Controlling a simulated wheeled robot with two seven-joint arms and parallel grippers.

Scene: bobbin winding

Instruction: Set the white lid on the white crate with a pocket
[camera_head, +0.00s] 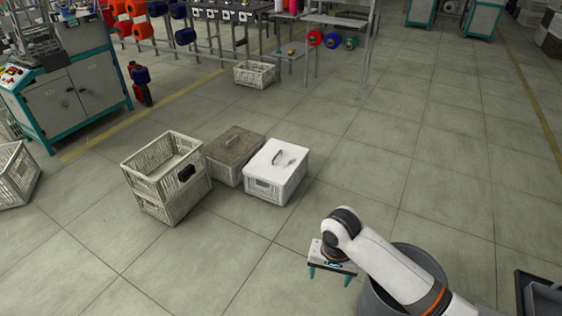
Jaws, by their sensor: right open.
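A white lid (280,155) with a raised handle lies on top of a closed white crate (278,190) on the floor, and the lid looks seated flat. A small dark spot, perhaps a handhold or pocket, shows on that crate's front. To its left stand two stacked cream slatted crates (160,198); the upper one is open and a black pocket-like piece (187,172) sits on its side. My right gripper (330,276) is open and empty, with teal fingertips pointing down, to the lower right of the white crate and apart from it. My left gripper is out of view.
A crate with a brown lid (237,146) stands between the stack and the white crate. A small cream crate (255,74) is by the rack. A machine cabinet (75,92) stands at left, and a grey bin (415,266) beside my right arm.

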